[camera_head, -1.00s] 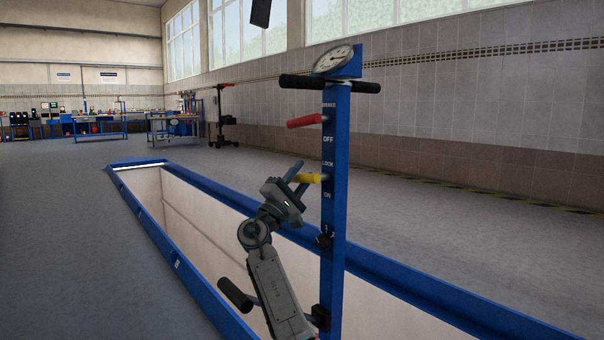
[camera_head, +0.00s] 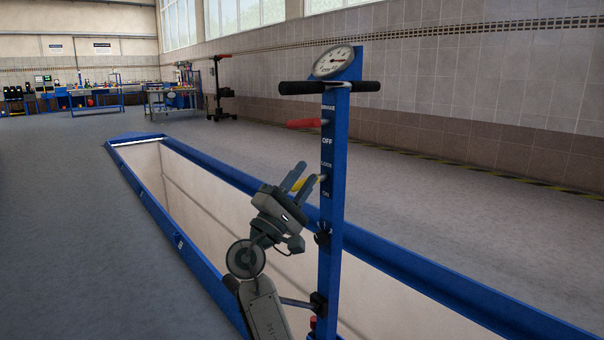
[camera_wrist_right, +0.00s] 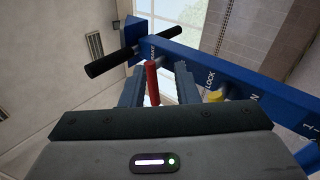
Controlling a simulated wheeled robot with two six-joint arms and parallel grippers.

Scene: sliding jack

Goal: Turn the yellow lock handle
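The yellow lock handle (camera_head: 298,184) sticks out to the left from the blue post (camera_head: 333,215) at the LOCK and ON labels, partly hidden by my right gripper. My right gripper (camera_head: 304,172) is at the handle, with its fingers pointing up and slightly right. In the wrist view, its two fingers (camera_wrist_right: 159,82) are apart with nothing held between them. There, the yellow handle (camera_wrist_right: 216,95) shows just right of the right finger, outside the gap. Whether they touch, I cannot tell. My left gripper is out of view.
A red handle (camera_head: 304,123) sits higher on the post; it shows between the fingers, farther off, in the wrist view (camera_wrist_right: 152,84). A black crossbar (camera_head: 300,88) and a dial gauge (camera_head: 333,62) top the post. A blue-framed pit (camera_head: 190,243) lies below.

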